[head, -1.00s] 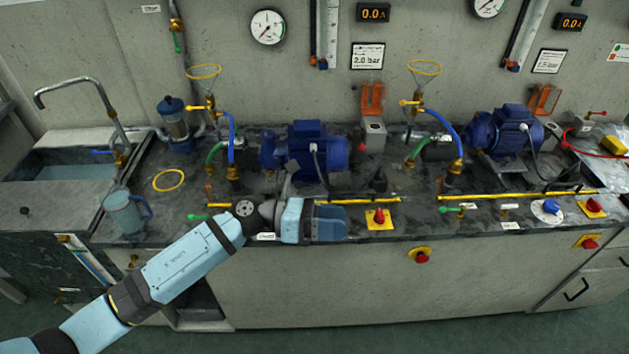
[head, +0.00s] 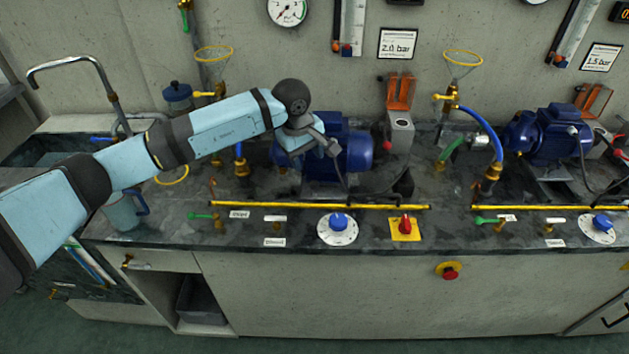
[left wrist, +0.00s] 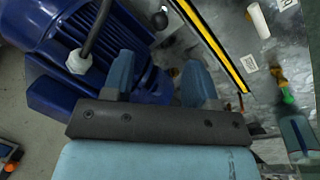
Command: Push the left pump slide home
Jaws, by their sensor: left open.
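The left pump (head: 357,152) is a blue motor on a dark base at the middle of the bench. A yellow strip (head: 300,205) runs along its front, with a dark handle bar just behind it. In the left wrist view the ribbed blue pump (left wrist: 65,35) fills the upper left, with the yellow strip (left wrist: 215,48) to the right. My left gripper (head: 328,146) is above and in front of the pump; its open, empty fingers (left wrist: 160,80) show in the wrist view. My arm hides part of the pump and the pipes left of it. My right gripper is out of view.
A blue dial (head: 338,222) and a red switch (head: 405,226) sit at the bench front. A second blue pump (head: 545,132) is farther right. A jug (head: 122,212) stands near the sink.

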